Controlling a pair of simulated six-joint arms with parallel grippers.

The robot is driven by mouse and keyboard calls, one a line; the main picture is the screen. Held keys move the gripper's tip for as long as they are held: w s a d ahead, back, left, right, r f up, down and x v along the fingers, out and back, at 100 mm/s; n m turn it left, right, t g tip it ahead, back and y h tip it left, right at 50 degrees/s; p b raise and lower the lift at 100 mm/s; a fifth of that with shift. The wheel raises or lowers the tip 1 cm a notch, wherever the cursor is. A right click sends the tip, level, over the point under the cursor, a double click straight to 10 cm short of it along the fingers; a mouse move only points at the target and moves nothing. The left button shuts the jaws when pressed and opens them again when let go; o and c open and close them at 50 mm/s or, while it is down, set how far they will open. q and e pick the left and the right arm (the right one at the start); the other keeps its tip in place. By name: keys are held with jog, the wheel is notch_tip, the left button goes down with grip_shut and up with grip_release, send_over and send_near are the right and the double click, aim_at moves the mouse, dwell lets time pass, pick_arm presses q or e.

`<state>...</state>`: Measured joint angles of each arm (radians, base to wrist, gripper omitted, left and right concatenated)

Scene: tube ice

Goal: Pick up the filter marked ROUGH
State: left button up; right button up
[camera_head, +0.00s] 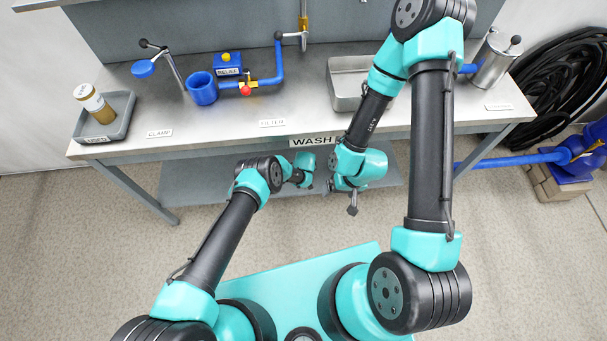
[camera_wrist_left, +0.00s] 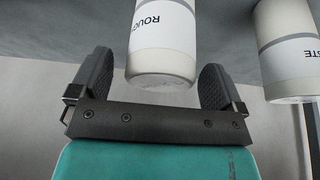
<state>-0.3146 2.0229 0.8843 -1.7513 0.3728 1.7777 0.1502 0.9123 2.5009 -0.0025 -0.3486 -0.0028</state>
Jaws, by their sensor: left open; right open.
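The white filter marked ROUGH (camera_wrist_left: 163,45) shows in the left wrist view, its label partly cut off by the top edge. My left gripper (camera_wrist_left: 156,72) is open, with one finger on each side of the filter's lower end. A gap shows at each finger, so the jaws are not closed on it. In the head view my left wrist reaches under the front of the bench, and no filter can be made out there. My right gripper (camera_head: 342,198) is open and empty in front of the bench.
A second filter (camera_wrist_left: 287,50), its label ending in STE, stands close to the right finger. A lower shelf (camera_head: 205,185) lies underneath.

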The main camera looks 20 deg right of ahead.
pick_arm(q)
jog(key=c, duration=1.5)
jog(key=shift+r, duration=0.2)
jog(key=shift+r, duration=0.5)
notch_tip(320, 180, up, 2)
jog(key=shift+w+r, duration=0.1)
jog(key=s+a, duration=0.1)
jog(key=s, duration=0.5)
jog(key=s+a, duration=0.1)
jog(key=s, duration=0.5)
jog(key=s+a, duration=0.1)
jog(key=s, duration=0.5)
